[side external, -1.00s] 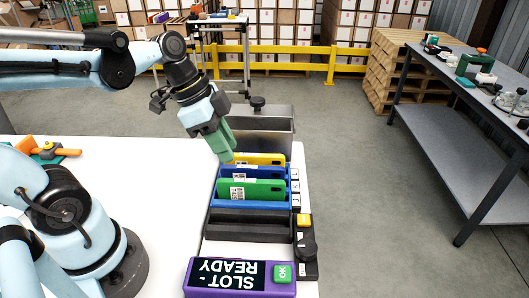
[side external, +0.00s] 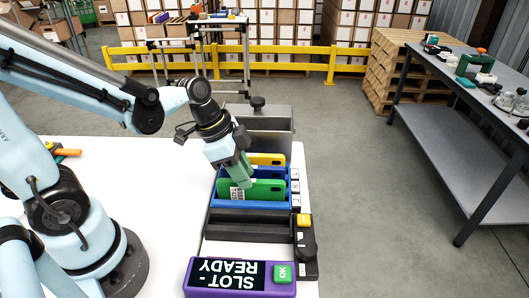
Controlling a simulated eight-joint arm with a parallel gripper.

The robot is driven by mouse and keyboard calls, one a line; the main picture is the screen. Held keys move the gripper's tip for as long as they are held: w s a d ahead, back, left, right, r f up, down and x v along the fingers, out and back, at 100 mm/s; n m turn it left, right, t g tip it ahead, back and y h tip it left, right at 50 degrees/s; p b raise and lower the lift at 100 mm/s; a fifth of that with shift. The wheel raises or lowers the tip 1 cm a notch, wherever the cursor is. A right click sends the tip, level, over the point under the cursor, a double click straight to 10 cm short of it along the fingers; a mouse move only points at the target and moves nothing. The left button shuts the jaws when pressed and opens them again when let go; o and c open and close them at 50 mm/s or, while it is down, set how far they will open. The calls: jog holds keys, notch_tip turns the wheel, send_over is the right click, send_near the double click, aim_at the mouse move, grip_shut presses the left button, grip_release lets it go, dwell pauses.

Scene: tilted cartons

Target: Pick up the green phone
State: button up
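The green phone (side external: 265,190) stands on edge in a slot of the rack, with a white label at its left end. A blue phone (side external: 269,172) stands just behind it, and a yellow phone (side external: 266,159) behind that. My gripper (side external: 243,182) points down, with its green fingers overlapping the upper left part of the green phone in this view. The fingers hide part of the green and blue phones. I cannot tell whether they touch the phone, nor whether they are apart or closed.
An empty black slot (side external: 251,221) lies in front of the green phone. A purple display (side external: 240,277) reading "SLOT-READY" sits at the front, with a black knob (side external: 306,249) beside it. A grey metal bin (side external: 270,128) stands behind the rack. The white table (side external: 160,190) is clear left of the rack.

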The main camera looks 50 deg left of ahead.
aim_at(251, 192)
jog(key=shift+x, duration=1.95)
jog(key=shift+w, duration=0.1)
grip_shut()
jog(key=shift+r, duration=0.3)
